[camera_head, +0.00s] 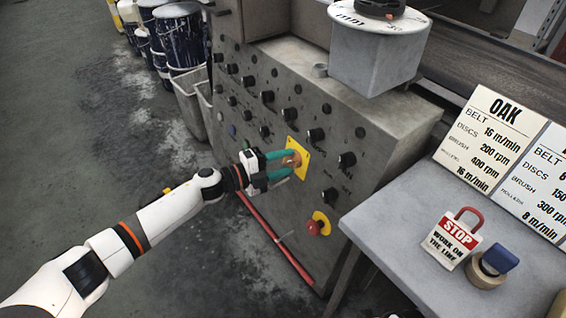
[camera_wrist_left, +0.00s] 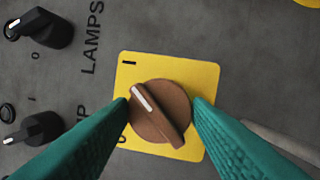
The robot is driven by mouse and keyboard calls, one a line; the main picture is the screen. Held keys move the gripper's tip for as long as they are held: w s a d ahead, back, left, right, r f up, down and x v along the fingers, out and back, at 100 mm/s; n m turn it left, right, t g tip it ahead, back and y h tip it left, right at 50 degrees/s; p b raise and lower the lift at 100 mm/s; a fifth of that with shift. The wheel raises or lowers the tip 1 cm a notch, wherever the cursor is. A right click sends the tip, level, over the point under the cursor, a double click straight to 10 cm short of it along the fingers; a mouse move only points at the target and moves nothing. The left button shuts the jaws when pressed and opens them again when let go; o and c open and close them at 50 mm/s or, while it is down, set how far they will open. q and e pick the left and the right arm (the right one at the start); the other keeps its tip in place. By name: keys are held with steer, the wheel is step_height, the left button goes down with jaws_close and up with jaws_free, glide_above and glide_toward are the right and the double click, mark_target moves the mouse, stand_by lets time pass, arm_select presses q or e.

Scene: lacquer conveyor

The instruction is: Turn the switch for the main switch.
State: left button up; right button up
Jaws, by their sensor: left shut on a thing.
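The main switch is a round brown knob (camera_wrist_left: 158,105) with a raised bar on a yellow square plate (camera_wrist_left: 205,80). The plate (camera_head: 303,153) also shows on the front of the grey control panel in the head view. The white line on the bar points to the upper left in the wrist view. An I mark shows at the plate's upper left; a mark at its lower left is partly hidden by a finger. My left gripper (camera_head: 288,163) has its green fingers shut on the knob, one on each side. My right gripper is not in view.
The grey panel (camera_head: 340,112) carries several black knobs. A red emergency button (camera_head: 318,226) sits below the switch. A grey table (camera_head: 395,215) at right holds a STOP tag (camera_head: 455,240), a tape roll (camera_head: 486,270) and speed cards (camera_head: 490,135). A red bar (camera_head: 275,238) runs along the panel's foot.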

arm_select(q)
steer(key=shift+m, duration=0.3)
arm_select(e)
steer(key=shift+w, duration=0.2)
arm_select(q)
steer(key=o, duration=1)
steer(key=shift+s+a, duration=0.1)
steer(key=shift+a, duration=0.15)
steer(key=p+v, duration=0.1)
steer(key=v, duration=1)
steer(key=shift+a, duration=0.25)
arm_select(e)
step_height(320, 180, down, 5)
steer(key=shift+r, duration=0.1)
arm_select(q)
steer(key=shift+s, duration=0.1)
